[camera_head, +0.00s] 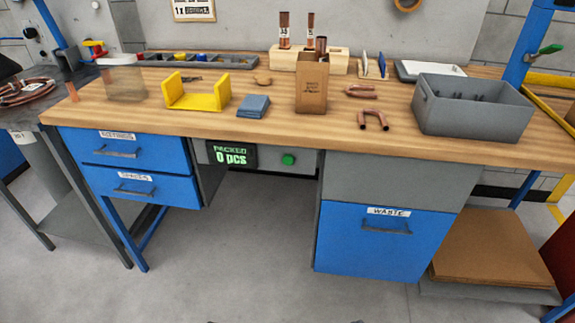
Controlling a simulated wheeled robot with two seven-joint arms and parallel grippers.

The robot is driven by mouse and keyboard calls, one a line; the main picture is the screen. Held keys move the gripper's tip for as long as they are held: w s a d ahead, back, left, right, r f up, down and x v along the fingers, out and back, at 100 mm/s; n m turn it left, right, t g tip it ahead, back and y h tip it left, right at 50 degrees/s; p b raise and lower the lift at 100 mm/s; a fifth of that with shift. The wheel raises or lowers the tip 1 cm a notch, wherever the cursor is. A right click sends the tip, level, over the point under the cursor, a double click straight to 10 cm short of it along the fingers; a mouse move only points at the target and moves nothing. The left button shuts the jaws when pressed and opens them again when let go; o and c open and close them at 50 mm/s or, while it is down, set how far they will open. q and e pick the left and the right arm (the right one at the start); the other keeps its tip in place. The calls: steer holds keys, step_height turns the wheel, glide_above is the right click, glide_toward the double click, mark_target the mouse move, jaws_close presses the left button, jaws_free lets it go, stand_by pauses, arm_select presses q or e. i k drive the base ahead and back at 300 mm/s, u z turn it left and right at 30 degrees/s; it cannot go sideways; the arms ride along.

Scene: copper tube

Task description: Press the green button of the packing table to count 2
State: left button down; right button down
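The green button (288,159) is a small round knob on the grey front panel under the tabletop of the packing table (210,123). To its left is a black display (231,154) reading "PACKED 0 pcs" in green. Neither of my grippers shows in the head view, so their state and distance to the button cannot be seen. Nothing covers the button.
Blue drawers (135,153) flank the panel on the left, and a blue waste drawer (385,240) hangs on the right. A cardboard box (311,85), yellow holder (196,101) and grey crate (470,107) stand on the table. The space before the button looks free.

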mark_target(289, 160)
steer(key=u, duration=0.75)
steer(key=i, duration=0.65)
steer(key=z, duration=1.1)
